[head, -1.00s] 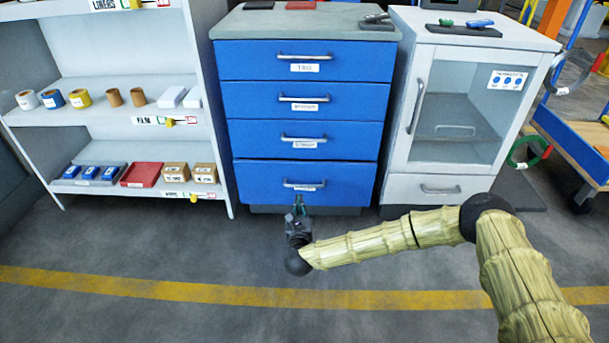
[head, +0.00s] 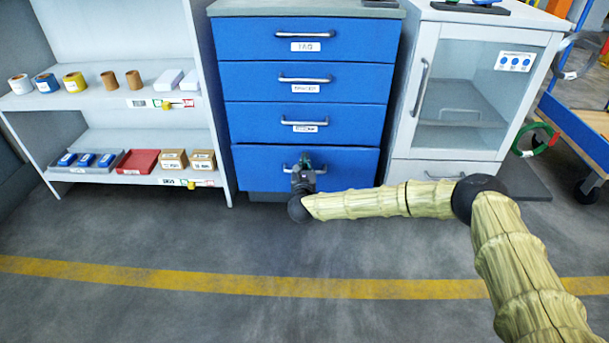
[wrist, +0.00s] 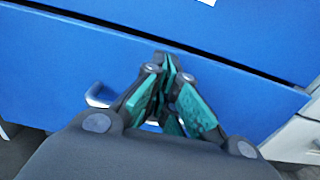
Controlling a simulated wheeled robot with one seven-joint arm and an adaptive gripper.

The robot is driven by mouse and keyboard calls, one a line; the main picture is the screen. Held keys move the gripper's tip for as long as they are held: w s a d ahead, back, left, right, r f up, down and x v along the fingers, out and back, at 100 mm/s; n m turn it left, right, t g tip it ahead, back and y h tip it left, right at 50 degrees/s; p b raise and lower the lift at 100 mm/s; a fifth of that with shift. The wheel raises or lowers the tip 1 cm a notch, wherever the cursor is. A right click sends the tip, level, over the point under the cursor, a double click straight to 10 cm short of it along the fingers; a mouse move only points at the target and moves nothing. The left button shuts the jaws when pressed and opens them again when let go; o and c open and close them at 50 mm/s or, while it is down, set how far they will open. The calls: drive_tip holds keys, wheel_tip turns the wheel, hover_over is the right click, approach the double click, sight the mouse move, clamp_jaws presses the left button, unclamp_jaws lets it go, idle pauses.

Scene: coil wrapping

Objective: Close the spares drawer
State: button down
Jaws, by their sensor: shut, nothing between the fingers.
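The blue drawer cabinet (head: 309,87) has a column of blue drawers with bar handles and white labels too blurred to read surely. I cannot tell by label which one is the spares drawer. My gripper (head: 304,164) is in front of the bottom drawer (head: 345,166) and hides part of its handle and its label. In the wrist view the shut, empty green-padded fingers (wrist: 168,75) point at the blue bottom front (wrist: 60,65), beside the handle (wrist: 98,95). Whether they touch it I cannot tell. Only a narrow dark gap shows above that front; the upper drawers look shut.
A grey shelf unit (head: 100,105) with rolls and boxes stands left of the cabinet. A white glass-door cabinet (head: 470,95) stands close on the right. The floor (head: 150,235) in front, with a yellow line (head: 200,279), is clear apart from my arm.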

drive_tip(key=shift+w+b, duration=0.3)
drive_tip(key=shift+w, duration=0.65)
drive_tip(key=w+b, duration=0.1)
drive_tip(key=w, duration=0.2)
drive_tip(key=shift+d+r+b, duration=0.1)
drive_tip(key=shift+r+b, duration=0.1)
drive_tip(key=shift+b, duration=0.15)
drive_tip(key=shift+s, duration=0.1)
